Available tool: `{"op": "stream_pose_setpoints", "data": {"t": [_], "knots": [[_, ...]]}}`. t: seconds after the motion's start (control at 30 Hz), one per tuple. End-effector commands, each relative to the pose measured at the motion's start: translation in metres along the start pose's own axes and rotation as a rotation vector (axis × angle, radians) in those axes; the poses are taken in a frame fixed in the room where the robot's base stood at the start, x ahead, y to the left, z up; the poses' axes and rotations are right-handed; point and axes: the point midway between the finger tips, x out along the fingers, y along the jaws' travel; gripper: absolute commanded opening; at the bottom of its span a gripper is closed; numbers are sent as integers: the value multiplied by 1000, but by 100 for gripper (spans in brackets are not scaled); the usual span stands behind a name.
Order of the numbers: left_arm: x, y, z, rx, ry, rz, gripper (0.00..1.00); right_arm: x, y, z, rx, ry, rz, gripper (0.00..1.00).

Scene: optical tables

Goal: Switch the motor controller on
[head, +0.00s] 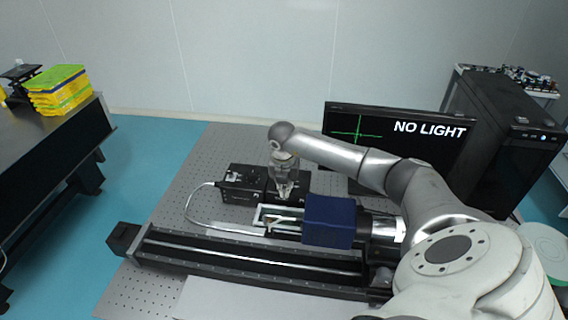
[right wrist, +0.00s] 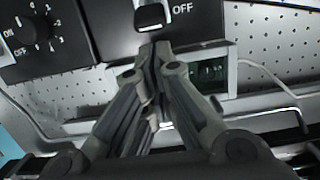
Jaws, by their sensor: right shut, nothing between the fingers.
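Two black control boxes stand side by side on the optical table. The left box (head: 240,180) shows in the right wrist view as a panel with a round numbered knob (right wrist: 42,32) marked ON and OFF. The right box, partly hidden behind my gripper in the head view, shows in the right wrist view as a panel (right wrist: 205,20) with a rocker switch (right wrist: 151,14) and the word OFF beside it. I cannot read which box is the motor controller. My right gripper (head: 282,196) is shut and empty; its fingertips (right wrist: 153,50) appear just below the rocker switch. My left gripper is out of view.
A long black rail (head: 250,258) and a blue block (head: 328,222) lie in front of the boxes. A white cable (head: 190,205) loops at the left. A monitor (head: 350,150) reading NO LIGHT and a black computer case (head: 490,120) stand behind right.

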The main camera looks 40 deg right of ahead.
Motion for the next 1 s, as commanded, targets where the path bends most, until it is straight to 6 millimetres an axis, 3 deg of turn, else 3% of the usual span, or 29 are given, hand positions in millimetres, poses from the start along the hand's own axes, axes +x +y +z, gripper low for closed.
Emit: {"op": "stream_pose_setpoints", "data": {"t": [0.53,1.0], "knots": [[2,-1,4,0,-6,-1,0,-3,0,9,0,3,0,0],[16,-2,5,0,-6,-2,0,-4,11,18,1,58,0,0]]}}
